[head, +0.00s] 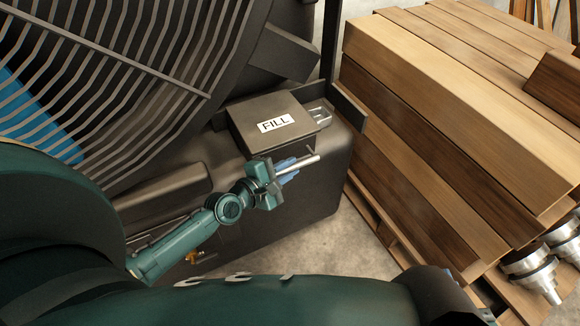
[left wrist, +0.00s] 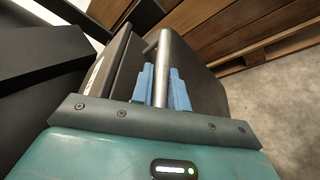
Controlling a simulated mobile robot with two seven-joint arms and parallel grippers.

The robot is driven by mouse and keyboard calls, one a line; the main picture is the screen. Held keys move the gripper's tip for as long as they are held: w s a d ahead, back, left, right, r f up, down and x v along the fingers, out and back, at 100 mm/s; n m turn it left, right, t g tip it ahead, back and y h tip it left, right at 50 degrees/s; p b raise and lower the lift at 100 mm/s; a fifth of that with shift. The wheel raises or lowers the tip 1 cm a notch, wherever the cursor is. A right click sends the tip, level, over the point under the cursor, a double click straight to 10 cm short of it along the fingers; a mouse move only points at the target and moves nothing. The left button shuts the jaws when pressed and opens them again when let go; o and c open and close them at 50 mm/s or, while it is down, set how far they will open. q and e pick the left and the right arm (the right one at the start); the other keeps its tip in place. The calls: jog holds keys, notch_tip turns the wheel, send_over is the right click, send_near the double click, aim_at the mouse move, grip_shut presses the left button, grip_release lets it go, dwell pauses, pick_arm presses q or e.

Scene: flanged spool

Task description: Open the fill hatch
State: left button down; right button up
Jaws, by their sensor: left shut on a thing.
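The fill hatch (head: 250,112) is a dark box-like lid with a white FILL label, sitting on top of the dark machine housing; it looks closed. A silver bar handle (head: 308,160) sticks out at its front edge. My left gripper (head: 286,170) has its blue fingers on either side of this bar, shut on it. In the left wrist view the bar (left wrist: 161,88) runs up between the two blue fingers of the gripper (left wrist: 163,90), with the dark hatch (left wrist: 118,72) beside it. My right gripper is not in view.
A metal latch piece (head: 319,115) sits right of the hatch. Stacked timber (head: 440,120) on a pallet stands close on the right. The large slatted spool guard (head: 120,70) fills the upper left. Bare concrete floor (head: 335,245) shows between housing and timber.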

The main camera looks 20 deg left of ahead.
pick_arm(q)
jog(key=c, duration=1.4)
grip_release()
jog(key=shift+o, duration=0.2)
jog(key=p+v, duration=0.1)
jog(key=v, duration=1.2)
